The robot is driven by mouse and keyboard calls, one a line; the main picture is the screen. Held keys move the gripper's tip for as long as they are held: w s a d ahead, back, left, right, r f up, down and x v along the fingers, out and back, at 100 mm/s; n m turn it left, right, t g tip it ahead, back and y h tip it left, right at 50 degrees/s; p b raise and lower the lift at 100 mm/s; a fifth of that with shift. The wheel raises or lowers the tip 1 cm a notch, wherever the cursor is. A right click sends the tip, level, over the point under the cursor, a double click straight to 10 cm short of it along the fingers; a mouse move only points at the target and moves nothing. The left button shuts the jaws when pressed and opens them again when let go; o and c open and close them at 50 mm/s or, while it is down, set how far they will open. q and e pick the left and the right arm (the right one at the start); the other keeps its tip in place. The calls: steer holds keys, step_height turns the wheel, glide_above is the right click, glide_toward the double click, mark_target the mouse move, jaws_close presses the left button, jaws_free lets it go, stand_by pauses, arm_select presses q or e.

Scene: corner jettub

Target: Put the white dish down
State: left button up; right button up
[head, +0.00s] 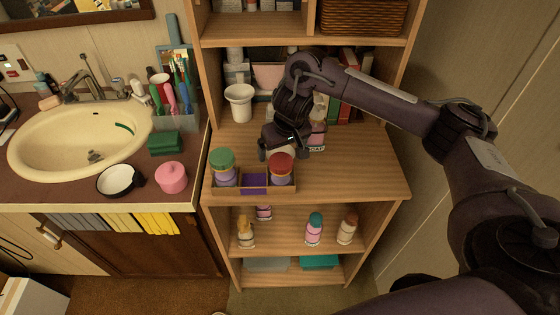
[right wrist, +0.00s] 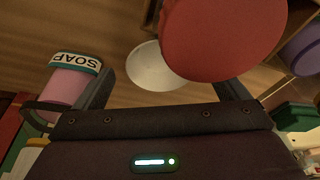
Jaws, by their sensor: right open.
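The white dish (right wrist: 150,68) rests on the wooden shelf top in the right wrist view, partly hidden behind a red lid (right wrist: 222,35). In the head view only a pale bit of the dish (head: 284,149) shows between my fingers, behind the red-lidded jar (head: 280,168). My right gripper (head: 284,152) is open just over the shelf top, with its fingers to either side of the dish. In the wrist view the right gripper's fingers (right wrist: 164,92) stand apart and do not visibly touch the dish. My left gripper is not in view.
A wooden tray (head: 254,192) with lidded jars sits at the shelf's front edge. A pink soap bottle (head: 317,136) stands right of my gripper, a white pot (head: 239,102) behind left, books (head: 346,101) at the back. The shelf top's right part is clear.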

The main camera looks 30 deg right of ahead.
steer(key=shift+x, duration=0.95)
steer(key=shift+r, duration=0.1)
steer(key=shift+c, duration=0.4)
steer(key=c, duration=1)
steer(key=shift+c, duration=0.2)
